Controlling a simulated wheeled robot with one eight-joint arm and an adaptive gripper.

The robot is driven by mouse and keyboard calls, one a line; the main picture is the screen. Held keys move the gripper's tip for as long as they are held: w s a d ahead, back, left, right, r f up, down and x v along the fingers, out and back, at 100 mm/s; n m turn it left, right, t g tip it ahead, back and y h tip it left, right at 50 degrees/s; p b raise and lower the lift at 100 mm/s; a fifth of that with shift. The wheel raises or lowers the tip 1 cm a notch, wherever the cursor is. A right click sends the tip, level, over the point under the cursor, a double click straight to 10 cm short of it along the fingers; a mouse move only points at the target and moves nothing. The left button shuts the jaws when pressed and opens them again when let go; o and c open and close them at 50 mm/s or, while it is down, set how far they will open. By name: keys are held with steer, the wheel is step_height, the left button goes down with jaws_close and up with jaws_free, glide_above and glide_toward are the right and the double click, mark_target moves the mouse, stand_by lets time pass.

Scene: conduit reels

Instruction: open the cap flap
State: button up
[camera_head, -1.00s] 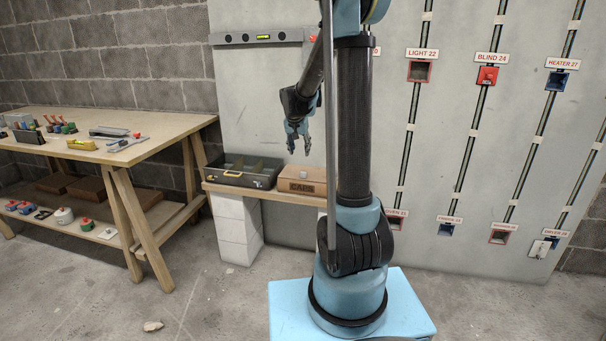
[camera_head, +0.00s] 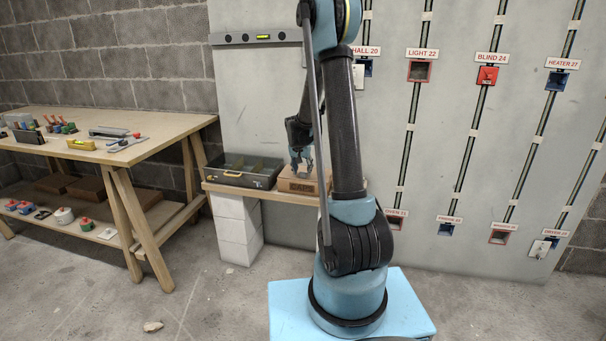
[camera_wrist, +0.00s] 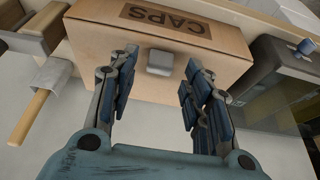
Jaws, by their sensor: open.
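The cardboard box marked CAPS (camera_head: 297,186) sits on the wooden shelf. In the wrist view the box (camera_wrist: 110,40) fills the upper middle, with its lettering upside down. A small grey block-like tab (camera_wrist: 160,62) is on its near face. My gripper (camera_wrist: 155,85) is open, with one finger on each side of the tab and nothing visibly held. In the head view my gripper (camera_head: 301,165) is down at the box. I cannot tell whether the fingers touch it. The flap looks closed.
A wooden-handled tool (camera_wrist: 32,112) lies at the left in the wrist view. The workbench (camera_head: 130,150) is further left; the wall panel (camera_head: 270,90) stands behind.

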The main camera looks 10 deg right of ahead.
steer(key=shift+x, duration=0.95)
jaws_close()
steer(key=shift+r, duration=0.1)
